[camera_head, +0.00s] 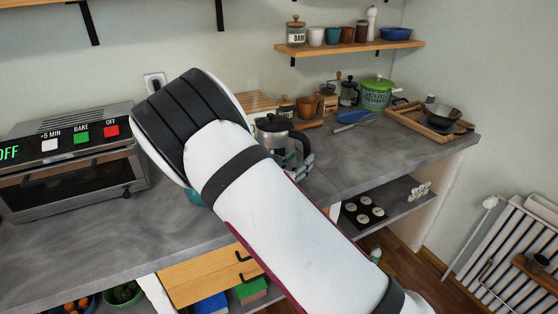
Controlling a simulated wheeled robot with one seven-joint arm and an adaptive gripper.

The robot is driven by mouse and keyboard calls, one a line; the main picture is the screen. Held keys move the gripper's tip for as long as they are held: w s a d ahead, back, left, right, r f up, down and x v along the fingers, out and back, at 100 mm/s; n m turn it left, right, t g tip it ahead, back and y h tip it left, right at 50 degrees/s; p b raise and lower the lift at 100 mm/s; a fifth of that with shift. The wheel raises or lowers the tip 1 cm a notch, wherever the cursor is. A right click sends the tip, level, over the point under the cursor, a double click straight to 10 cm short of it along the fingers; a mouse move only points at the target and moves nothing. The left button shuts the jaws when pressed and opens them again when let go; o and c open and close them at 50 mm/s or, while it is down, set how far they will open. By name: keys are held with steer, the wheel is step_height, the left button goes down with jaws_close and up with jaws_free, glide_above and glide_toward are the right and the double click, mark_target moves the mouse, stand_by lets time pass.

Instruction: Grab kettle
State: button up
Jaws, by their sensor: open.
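The kettle (268,141), silver with a black lid and a dark handle on its right side, stands on the grey counter behind my arm. My white arm hides its lower left part. My gripper (301,165) shows only in part past the edge of my arm, with grey fingers at the handle side of the kettle. It is open. I cannot tell whether the fingers touch the handle or go around it.
A toaster oven (75,160) stands on the left of the counter (380,150). A wooden tray (408,120) with a bowl (442,115) is at right.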

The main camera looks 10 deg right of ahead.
mark_target(306, 153)
steer(key=x, duration=0.4)
steer(key=shift+w+d+r+p, duration=0.1)
steer(key=shift+d+r+p, duration=0.2)
steer(key=shift+d+p, duration=0.05)
steer(key=shift+w+d, duration=0.15)
steer(key=shift+w, duration=0.1)
jaws_close()
steer(key=shift+w+r, duration=0.1)
steer(key=shift+r, duration=0.1)
